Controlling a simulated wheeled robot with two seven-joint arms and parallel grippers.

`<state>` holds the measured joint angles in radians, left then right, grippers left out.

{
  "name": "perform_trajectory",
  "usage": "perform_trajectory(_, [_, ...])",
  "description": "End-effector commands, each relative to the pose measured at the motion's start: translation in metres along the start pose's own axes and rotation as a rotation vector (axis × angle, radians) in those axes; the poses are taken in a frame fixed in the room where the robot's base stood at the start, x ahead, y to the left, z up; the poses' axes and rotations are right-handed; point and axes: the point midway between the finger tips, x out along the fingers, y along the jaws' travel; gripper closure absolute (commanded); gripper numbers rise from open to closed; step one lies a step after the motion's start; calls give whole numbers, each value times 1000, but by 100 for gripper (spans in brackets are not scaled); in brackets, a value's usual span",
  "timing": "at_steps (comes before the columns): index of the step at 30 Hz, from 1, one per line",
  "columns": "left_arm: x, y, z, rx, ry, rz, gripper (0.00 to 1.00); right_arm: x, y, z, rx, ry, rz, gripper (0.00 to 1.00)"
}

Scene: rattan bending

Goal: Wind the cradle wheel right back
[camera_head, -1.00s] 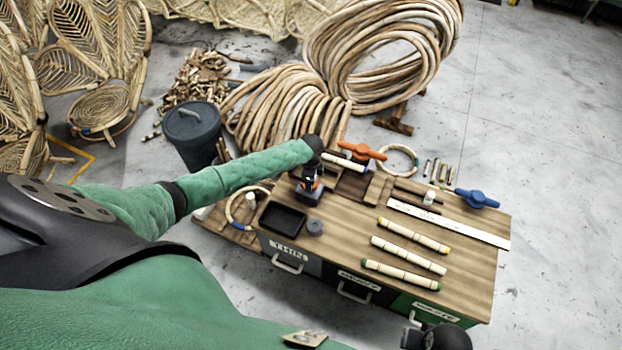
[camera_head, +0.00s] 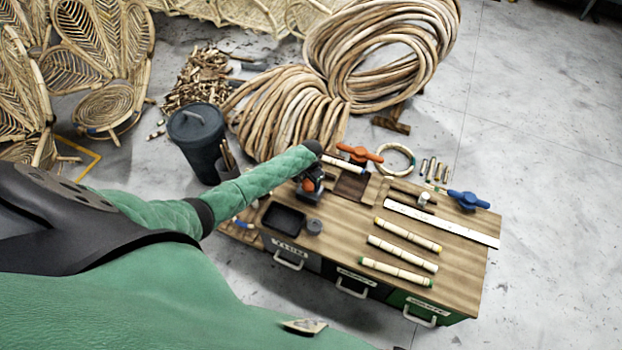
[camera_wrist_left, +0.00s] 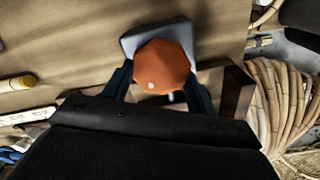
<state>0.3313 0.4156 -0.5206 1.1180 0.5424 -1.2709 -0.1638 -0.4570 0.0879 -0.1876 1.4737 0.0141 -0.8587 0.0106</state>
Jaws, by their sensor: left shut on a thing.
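An orange faceted wheel (camera_wrist_left: 162,68) sits on a grey block (camera_wrist_left: 157,34) in the left wrist view. In the head view the orange wheel (camera_head: 308,184) shows at the bench's far left part, partly covered by my arm. My left gripper (camera_head: 309,181) is shut on this wheel. In the wrist view the fingers of my left gripper (camera_wrist_left: 160,86) stand on either side of it. My right gripper is not in view.
An orange cross-shaped handle (camera_head: 360,153) and a blue handle (camera_head: 468,200) stand on the wooden bench (camera_head: 345,240). A black tray (camera_head: 283,218), a ruler (camera_head: 440,222) and several rattan pieces (camera_head: 402,250) lie there. Rattan coils (camera_head: 285,110) are behind.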

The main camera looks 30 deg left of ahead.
Motion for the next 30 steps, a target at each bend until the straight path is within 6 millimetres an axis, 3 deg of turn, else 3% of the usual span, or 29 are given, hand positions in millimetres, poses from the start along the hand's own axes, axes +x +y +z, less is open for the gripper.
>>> perform_trajectory(16, [-4, -3, 0, -513, 0, 1, 66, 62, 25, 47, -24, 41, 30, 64])
perform_trajectory(30, [-2, -4, 1, -810, 2, 0, 66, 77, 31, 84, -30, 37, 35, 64])
